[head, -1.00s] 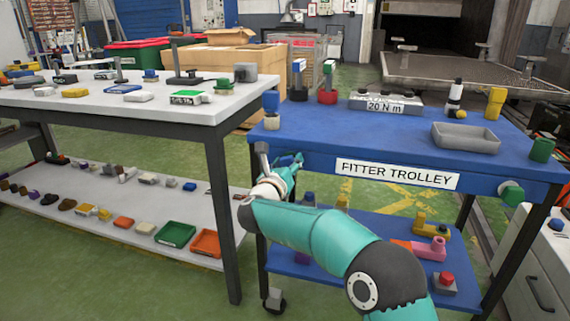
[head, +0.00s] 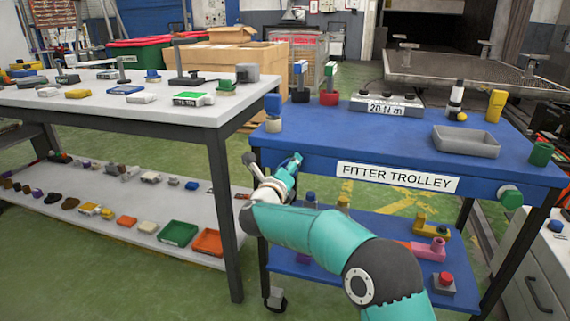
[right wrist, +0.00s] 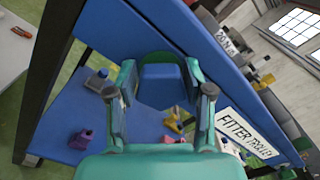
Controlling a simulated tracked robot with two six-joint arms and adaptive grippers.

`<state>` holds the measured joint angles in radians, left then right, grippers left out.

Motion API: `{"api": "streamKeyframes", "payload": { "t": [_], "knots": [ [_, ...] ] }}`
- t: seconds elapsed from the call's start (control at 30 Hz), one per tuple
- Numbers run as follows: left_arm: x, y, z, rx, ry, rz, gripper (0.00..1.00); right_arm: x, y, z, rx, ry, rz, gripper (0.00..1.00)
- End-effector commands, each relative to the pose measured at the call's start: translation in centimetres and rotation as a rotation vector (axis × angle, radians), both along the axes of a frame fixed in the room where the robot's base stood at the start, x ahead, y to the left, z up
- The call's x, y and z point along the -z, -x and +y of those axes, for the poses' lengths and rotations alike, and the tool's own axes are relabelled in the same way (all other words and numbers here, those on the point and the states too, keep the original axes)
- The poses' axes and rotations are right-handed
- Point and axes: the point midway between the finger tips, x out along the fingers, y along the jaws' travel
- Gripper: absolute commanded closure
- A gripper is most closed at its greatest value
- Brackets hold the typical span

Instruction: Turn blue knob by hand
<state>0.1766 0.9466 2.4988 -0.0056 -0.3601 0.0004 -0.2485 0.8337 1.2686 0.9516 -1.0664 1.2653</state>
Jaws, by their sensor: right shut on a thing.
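The blue knob (right wrist: 162,84) sits between the two fingers of my right gripper (right wrist: 163,92) in the right wrist view, with a finger on either side. My right gripper (head: 288,168) is shut on it at the left end of the trolley's front edge. In the head view only a small blue part (head: 297,157) shows there; the hand hides most of the knob. My left gripper is not in view.
The blue fitter trolley (head: 340,137) carries a grey tray (head: 466,140) and several tools on top. A green knob (head: 510,196) is on its front right. A grey workbench (head: 150,112) stands close on the left. The trolley's lower shelf (head: 390,259) holds several parts.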

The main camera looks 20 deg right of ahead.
Motion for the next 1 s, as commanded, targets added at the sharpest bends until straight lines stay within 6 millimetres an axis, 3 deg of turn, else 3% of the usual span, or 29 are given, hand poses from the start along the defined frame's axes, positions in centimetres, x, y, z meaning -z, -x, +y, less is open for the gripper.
{"api": "streamKeyframes", "payload": {
  "t": [0.67,0.7,0.83,1.0],
  "knots": [
    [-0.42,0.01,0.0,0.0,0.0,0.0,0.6,0.7,-0.01,0.0,-0.001,0.075,0.064,0.83],
    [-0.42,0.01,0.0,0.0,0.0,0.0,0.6,0.71,-0.01,-0.01,-0.001,0.075,0.064,0.45],
    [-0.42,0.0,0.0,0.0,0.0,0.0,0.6,0.62,-0.01,-0.02,0.0,0.076,0.061,0.24],
    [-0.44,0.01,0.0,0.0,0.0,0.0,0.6,0.36,0.0,-0.04,0.001,0.076,0.057,0.23]
  ]
}}
